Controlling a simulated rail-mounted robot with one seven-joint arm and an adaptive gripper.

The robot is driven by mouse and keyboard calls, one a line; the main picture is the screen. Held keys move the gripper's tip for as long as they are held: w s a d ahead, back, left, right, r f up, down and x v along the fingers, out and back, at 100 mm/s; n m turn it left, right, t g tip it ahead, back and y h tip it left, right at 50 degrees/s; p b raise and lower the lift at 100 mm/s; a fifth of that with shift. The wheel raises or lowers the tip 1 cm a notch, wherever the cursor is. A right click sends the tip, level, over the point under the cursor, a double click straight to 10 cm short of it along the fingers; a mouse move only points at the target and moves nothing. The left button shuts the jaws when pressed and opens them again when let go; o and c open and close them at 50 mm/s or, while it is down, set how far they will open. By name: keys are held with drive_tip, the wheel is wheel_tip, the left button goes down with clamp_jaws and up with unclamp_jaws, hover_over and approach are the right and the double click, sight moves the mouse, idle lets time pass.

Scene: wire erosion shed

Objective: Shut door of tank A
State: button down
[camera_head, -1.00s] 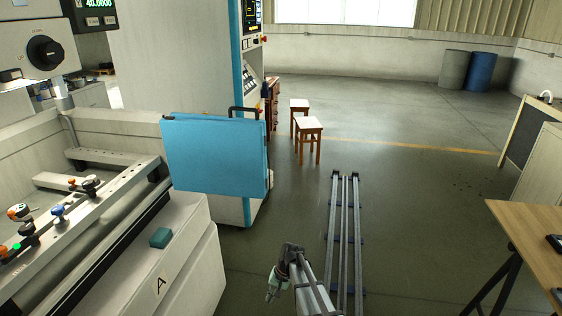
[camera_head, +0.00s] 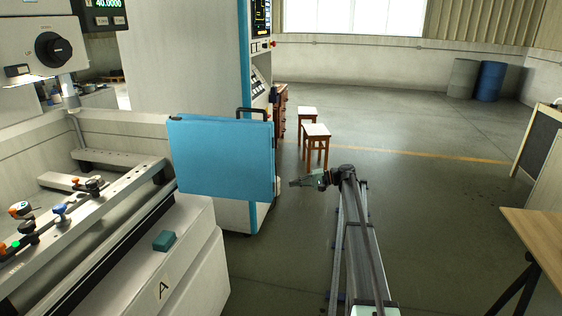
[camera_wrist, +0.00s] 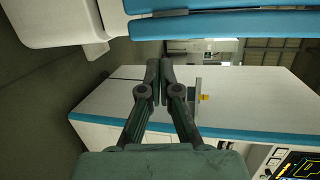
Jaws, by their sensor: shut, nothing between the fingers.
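The blue door (camera_head: 222,157) of tank A stands swung open at the tank's right end, with a dark handle (camera_head: 251,113) on its top edge. Tank A (camera_head: 190,265) is the white tank at the left, marked with a letter A. My gripper (camera_head: 292,184) is just right of the door's right edge, apart from it in the picture, and points left. In the wrist view my gripper (camera_wrist: 160,65) has its fingers together with nothing between them. A blue panel (camera_wrist: 230,24), seemingly the door, crosses the top of the wrist view.
A tall white machine cabinet with a blue edge (camera_head: 245,60) and a control panel stands behind the door. Two stools (camera_head: 316,138) stand beyond my gripper. A wooden table (camera_head: 537,235) is at the right. A teal block (camera_head: 164,240) lies on the tank's ledge.

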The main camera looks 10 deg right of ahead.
drive_tip(key=w+d+r+n+y, duration=0.1)
drive_tip(key=w+d+r, duration=0.1)
drive_tip(key=r, duration=0.3)
drive_tip(key=w+d+r+y, duration=0.1)
drive_tip(key=w+d+r, duration=0.15)
drive_tip(key=r, duration=0.35)
drive_tip(key=s+a+p, duration=0.1)
drive_tip(key=a+p, duration=0.1)
drive_tip(key=a, duration=0.9)
drive_tip(key=shift+s+r+p, duration=0.2)
drive_tip(key=shift+s+p, duration=0.1)
drive_tip(key=shift+s, duration=0.05)
